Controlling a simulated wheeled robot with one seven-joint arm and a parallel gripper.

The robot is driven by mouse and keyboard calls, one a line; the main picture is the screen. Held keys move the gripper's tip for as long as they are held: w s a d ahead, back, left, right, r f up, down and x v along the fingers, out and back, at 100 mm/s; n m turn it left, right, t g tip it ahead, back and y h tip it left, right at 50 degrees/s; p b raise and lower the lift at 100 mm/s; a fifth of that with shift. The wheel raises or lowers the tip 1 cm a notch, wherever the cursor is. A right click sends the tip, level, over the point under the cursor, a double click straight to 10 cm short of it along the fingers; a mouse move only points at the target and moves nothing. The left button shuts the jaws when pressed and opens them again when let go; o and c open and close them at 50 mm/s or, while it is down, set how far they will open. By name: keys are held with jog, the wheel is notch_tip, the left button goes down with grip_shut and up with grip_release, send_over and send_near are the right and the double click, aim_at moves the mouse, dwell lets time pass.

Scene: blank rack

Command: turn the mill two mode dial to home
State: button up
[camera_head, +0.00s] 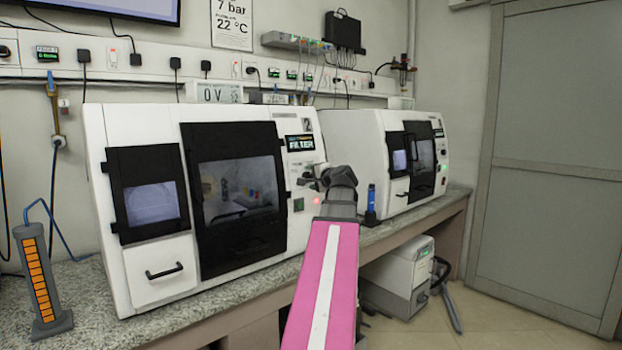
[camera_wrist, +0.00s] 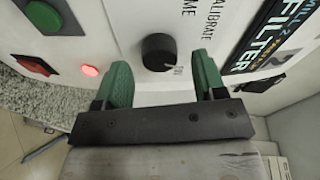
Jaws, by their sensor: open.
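Mill two (camera_head: 145,125) is the white machine at the left of the bench, with a "2" on its front and a display reading "FILTER" (camera_head: 301,143). In the wrist view its black round mode dial (camera_wrist: 158,52) sits on the white panel. A small pale mark on the dial's edge points to the lower right, towards a small, hard-to-read label. "CALIBRATE" and a cut-off "ME" are printed above it. My gripper (camera_wrist: 160,62) is open, its green fingers on either side of the dial, with gaps showing. In the head view my arm hides the dial.
In the wrist view a green button (camera_wrist: 44,16), a red switch (camera_wrist: 32,66) and a lit red lamp (camera_wrist: 90,70) lie left of the dial. A second white machine (camera_head: 360,150) stands to the right, with a blue-topped object (camera_head: 371,197) between them.

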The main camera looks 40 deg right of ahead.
jog(key=shift+w+f, duration=0.15)
jog(key=shift+w, duration=0.6)
jog(key=c, duration=0.9)
